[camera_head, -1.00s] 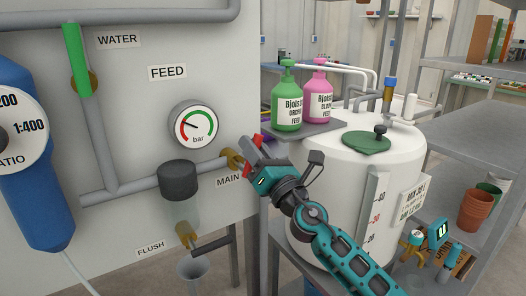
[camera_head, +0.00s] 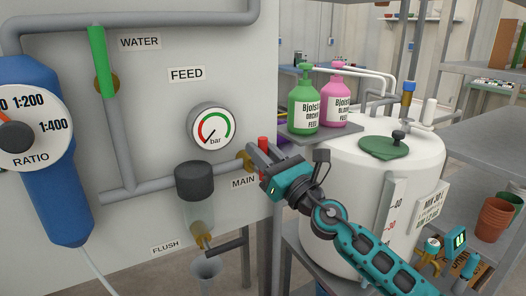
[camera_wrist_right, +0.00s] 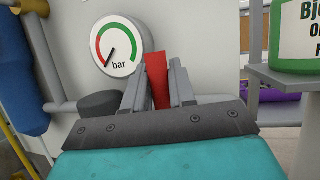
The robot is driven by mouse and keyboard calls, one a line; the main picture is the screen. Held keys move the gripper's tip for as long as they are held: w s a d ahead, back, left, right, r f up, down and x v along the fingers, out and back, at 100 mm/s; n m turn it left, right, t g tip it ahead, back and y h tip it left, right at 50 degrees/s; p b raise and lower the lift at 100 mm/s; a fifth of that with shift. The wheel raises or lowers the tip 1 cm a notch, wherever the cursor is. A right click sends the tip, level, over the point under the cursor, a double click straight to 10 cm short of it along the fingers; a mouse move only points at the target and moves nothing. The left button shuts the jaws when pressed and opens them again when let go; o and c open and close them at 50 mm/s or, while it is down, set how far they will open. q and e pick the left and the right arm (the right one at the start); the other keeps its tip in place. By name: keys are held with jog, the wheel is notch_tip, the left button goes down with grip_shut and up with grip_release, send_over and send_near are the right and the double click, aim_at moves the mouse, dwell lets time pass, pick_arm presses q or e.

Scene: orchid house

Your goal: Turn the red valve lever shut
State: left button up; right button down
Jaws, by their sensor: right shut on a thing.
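The red valve lever (camera_head: 263,142) is on the brass valve (camera_head: 249,160) at the end of the grey pipe, just above the MAIN label (camera_head: 243,182). It points roughly upright. My right gripper (camera_head: 261,154) is shut on it from the right side. In the right wrist view the red lever (camera_wrist_right: 160,88) stands between the two grey fingers, its lower part hidden by the gripper. The pressure gauge (camera_head: 211,131) has its needle pointing down-left, in the red part. My left gripper is not in view.
A green lever (camera_head: 103,62) hangs on the WATER pipe. A dark-capped filter (camera_head: 194,183) and the FLUSH valve (camera_head: 204,240) are below left of my gripper. Green (camera_head: 306,103) and pink (camera_head: 334,100) bottles and a white tank (camera_head: 345,165) stand close on the right.

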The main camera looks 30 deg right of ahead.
jog(key=c, duration=1)
grip_release()
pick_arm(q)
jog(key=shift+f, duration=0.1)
pick_arm(e)
jog(key=shift+s+f, duration=0.15)
jog(key=shift+s, duration=0.1)
pick_arm(q)
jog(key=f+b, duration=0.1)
jog(key=b, duration=0.1)
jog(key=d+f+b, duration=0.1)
jog(key=b, duration=0.1)
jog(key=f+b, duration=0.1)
jog(key=b, duration=0.1)
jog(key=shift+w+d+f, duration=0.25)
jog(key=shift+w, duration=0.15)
pick_arm(e)
jog(key=v, duration=1.2)
jog(key=shift+s+d, duration=0.1)
jog(key=shift+s, duration=0.05)
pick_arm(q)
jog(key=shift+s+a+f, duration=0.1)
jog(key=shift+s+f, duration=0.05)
